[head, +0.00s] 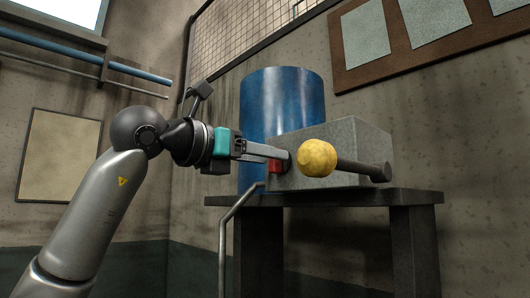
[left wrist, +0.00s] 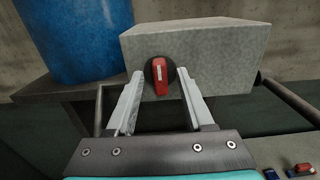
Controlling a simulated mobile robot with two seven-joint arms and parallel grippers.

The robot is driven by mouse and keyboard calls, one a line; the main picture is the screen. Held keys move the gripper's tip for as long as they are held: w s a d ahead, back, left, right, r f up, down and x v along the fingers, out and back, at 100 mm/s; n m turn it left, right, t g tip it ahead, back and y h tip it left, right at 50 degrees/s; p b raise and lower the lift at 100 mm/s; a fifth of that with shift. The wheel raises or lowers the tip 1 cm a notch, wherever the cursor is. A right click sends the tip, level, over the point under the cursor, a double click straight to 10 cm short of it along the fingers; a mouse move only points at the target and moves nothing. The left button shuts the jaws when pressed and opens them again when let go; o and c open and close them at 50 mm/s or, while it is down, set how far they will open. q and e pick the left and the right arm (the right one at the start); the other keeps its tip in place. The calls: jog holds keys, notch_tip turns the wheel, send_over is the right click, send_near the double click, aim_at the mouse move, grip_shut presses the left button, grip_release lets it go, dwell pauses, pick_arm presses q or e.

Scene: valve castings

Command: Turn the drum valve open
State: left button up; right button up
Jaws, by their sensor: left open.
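A red valve handle (left wrist: 160,79) with a white stripe sits on a round black base on the front of a grey block (left wrist: 222,45). The handle stands about upright. My left gripper (left wrist: 160,75) is open, with one fingertip on each side of the handle; I cannot tell whether they touch it. In the head view, my left gripper (head: 284,158) reaches the block (head: 345,142) from the left, and part of the red handle (head: 274,166) shows below the fingers. A blue drum (head: 280,100) stands behind the block; it also shows in the left wrist view (left wrist: 85,38). My right gripper is not in view.
A yellow ball (head: 318,158) on a dark bar (head: 360,168) shows in front of the block. A dark table (head: 400,197) carries the block and drum. A bent grey rail (head: 226,232) rises at the table's left front. Small blurred items (left wrist: 303,169) show lower right.

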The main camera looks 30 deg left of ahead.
pick_arm(q)
jog(key=shift+w, duration=0.15)
jog(key=shift+c, duration=0.3)
grip_shut()
